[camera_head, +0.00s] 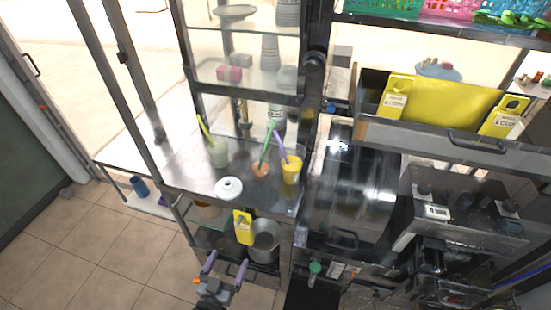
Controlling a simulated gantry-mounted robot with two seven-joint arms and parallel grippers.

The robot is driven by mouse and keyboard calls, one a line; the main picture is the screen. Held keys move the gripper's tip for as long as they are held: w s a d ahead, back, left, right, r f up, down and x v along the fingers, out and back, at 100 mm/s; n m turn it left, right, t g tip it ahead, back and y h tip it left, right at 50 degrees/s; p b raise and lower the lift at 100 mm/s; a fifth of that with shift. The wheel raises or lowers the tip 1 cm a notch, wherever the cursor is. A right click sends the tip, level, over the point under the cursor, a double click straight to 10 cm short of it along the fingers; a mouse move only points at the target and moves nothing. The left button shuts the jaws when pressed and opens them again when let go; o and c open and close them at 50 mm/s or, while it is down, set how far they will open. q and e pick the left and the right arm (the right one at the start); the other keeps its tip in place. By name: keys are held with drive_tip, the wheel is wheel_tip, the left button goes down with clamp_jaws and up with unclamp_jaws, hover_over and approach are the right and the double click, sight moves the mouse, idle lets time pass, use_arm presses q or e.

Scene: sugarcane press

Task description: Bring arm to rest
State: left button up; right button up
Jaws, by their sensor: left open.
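My left gripper (229,257) is at the bottom, left of centre, with its two purple fingers spread apart and nothing between them. It appears in front of the lower shelf of the metal stand, near a steel pot (264,241) and a yellow tag (243,227). I cannot tell whether it touches either. My right gripper is not visible.
A steel counter (180,165) holds a yellow cup (291,170) with a straw, a pale green cup (219,153), an orange cup (260,169) and a white lid-like disc (228,188). The press machine (350,190) fills the right. Tiled floor (95,255) is open at left.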

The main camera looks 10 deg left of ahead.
use_arm(q)
drive_tip(key=s+a+r+g+y, duration=0.1)
drive_tip(key=s+a+r+g, duration=0.1)
drive_tip(key=s+g, duration=0.7)
drive_tip(key=s+a+r+g+y, duration=0.15)
drive_tip(key=s+g, duration=0.35)
drive_tip(key=s, duration=0.8)
wheel_tip(320, 180, up, 29)
drive_tip(key=p, duration=2.9)
drive_tip(key=shift+w+d, duration=0.2)
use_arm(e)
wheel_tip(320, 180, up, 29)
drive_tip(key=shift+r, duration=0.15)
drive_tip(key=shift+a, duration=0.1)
